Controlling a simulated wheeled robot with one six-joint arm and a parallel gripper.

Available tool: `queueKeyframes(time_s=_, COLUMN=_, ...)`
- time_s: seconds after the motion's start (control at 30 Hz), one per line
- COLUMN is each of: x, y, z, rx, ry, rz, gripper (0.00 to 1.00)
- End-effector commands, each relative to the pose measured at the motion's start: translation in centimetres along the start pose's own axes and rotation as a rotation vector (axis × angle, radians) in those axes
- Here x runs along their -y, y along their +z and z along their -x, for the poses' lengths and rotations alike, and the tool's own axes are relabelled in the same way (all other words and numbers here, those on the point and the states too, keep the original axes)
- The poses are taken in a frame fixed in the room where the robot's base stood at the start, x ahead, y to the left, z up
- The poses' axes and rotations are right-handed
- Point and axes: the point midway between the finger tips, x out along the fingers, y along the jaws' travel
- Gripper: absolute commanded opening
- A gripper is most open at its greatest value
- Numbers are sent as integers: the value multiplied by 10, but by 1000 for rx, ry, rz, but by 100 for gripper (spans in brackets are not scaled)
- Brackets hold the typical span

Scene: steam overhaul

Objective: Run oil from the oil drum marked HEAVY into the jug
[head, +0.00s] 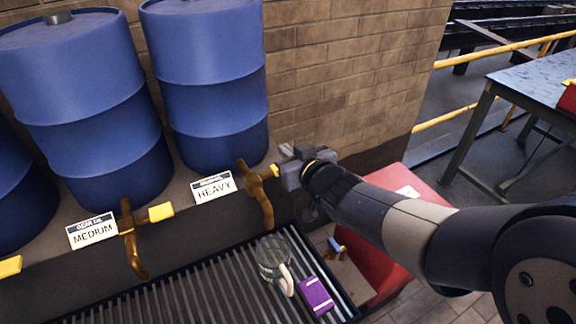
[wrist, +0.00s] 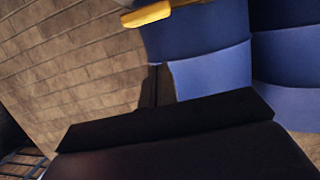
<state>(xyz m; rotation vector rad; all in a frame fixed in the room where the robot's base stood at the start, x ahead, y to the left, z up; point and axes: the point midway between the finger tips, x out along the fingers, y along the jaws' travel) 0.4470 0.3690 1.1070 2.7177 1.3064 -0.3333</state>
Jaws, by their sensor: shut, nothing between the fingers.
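The blue drum marked HEAVY (head: 210,85) stands on a ledge against the brick wall, with its white HEAVY label (head: 213,187) in front. Its brass tap (head: 262,198) points down, and a yellow handle end (head: 275,170) shows close to my gripper (head: 286,153). My gripper is shut and empty, just right of the tap; I cannot tell whether it touches the handle. A yellow handle (wrist: 148,14) shows at the top of the wrist view. The grey jug (head: 272,255) with a pale handle stands upright on the slatted grate, about under the tap's spout. Its inside is unclear.
The drum marked MEDIUM (head: 80,95) with its own tap (head: 131,240) stands to the left. A purple box (head: 315,295) lies on the grate (head: 205,295) right beside the jug. A red cabinet (head: 400,255) is under my arm. A blue-topped table (head: 540,80) stands far right.

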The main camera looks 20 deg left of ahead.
Motion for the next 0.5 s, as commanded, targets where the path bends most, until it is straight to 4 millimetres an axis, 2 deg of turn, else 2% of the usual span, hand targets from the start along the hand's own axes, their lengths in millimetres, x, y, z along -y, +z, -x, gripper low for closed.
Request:
queueKeyframes(time_s=0.1, x=0, y=22, z=-6, rx=6, ry=0, rz=-3, gripper=0)
queueKeyframes(time_s=0.2, x=0, y=31, z=-8, rx=4, ry=0, rz=-2, gripper=0)
queueKeyframes(time_s=0.5, x=0, y=39, z=-10, rx=0, ry=0, rz=0, gripper=0)
